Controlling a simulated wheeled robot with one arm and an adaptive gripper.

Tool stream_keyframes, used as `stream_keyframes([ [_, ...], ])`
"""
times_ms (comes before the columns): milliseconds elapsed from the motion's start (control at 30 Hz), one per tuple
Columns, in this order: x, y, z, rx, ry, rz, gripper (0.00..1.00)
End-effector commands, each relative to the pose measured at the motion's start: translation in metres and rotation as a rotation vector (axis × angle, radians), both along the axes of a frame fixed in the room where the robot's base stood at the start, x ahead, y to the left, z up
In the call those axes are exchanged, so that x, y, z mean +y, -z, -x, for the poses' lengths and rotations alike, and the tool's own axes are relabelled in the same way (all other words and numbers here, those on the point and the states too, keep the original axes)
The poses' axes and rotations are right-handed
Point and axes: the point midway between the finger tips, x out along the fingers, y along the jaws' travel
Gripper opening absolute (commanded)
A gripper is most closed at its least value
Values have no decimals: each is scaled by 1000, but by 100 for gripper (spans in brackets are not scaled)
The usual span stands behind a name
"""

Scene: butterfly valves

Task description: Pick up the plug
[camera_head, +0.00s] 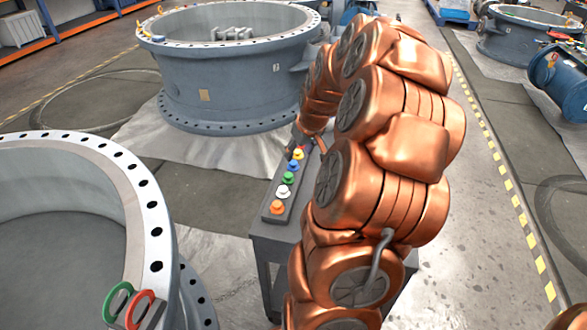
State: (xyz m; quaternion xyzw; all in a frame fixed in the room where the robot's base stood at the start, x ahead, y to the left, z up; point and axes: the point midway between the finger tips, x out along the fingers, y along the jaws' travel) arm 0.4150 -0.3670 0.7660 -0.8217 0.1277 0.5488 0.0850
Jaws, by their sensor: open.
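Several coloured plugs stand in a row on a dark strip (271,217) on top of a small grey cart (267,244). From far to near they are a yellow plug (298,153), a blue plug (293,165), a green plug (288,178), a white plug (283,191) and an orange plug (277,207). My gripper (297,147) is open at the far end of the row, close to the yellow plug. My copper arm hides most of the gripper and the cart's right side. I cannot tell whether a finger touches a plug.
A large grey valve ring (225,85) stands behind the cart on a pale sheet. Another ring (150,215) is at the near left, with a green ring (117,300) and a red ring (139,309) at its rim. Floor right of my arm is clear.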

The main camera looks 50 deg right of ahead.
Motion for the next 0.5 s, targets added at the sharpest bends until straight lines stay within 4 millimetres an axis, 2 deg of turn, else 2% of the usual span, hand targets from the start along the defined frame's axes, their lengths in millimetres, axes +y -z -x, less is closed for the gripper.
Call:
stream_keyframes([
  [267,-1,19,-9,2,0,-1,56],
  [500,-3,46,-22,1,0,-1,56],
])
